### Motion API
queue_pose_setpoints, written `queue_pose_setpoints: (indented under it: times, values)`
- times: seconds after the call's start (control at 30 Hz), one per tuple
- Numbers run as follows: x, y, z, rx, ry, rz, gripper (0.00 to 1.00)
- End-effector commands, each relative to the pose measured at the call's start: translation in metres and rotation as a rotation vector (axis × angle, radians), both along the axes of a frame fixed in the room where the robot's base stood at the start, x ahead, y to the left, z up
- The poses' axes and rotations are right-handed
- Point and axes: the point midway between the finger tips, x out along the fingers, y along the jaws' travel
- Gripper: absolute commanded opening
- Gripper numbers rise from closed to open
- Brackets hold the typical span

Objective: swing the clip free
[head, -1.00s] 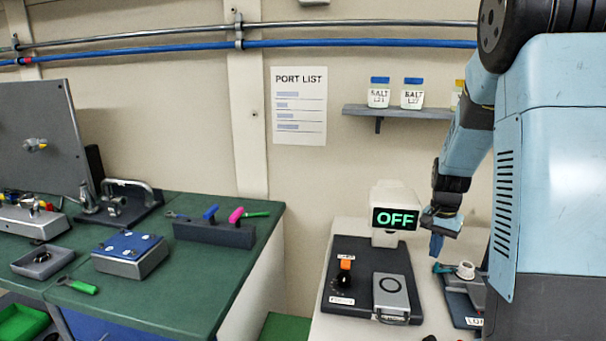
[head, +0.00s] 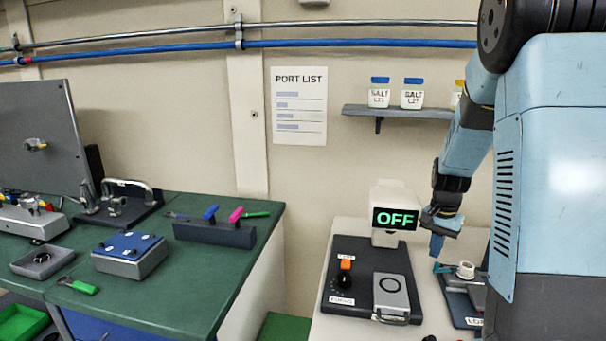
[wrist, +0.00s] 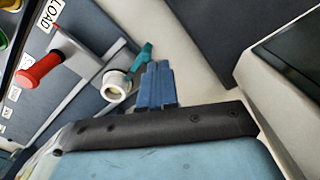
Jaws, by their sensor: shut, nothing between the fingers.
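A small teal piece (wrist: 143,56), which looks like the clip, sits beside a white ring (wrist: 116,84) on a grey holder with a dark base labelled LOAD. In the head view the teal piece (head: 443,268) shows at the left end of this fixture. My gripper (head: 437,247) points down above and slightly left of the teal piece. In the wrist view my blue fingers (wrist: 157,84) are together, with nothing between them. The teal piece appears just past the fingertips; I cannot tell whether they touch. My arm hides the fixture's right side in the head view.
A red handle (wrist: 40,70) stands out from the fixture. Left of it a dark panel (head: 357,262) carries a knob and a grey box (head: 391,293). A green bench (head: 190,285) is farther left.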

Motion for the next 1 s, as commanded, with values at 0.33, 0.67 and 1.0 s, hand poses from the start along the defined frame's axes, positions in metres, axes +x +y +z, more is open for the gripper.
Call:
queue_pose_setpoints:
  times: [0.33,0.67,1.0]
  values:
    - [0.0000,0.0000,-0.0007,0.000,0.000,0.000,0.00]
    - [0.0000,0.0000,-0.0067,0.001,0.001,0.000,0.00]
    - [-0.0011,0.0000,-0.0065,0.000,0.000,0.000,0.00]
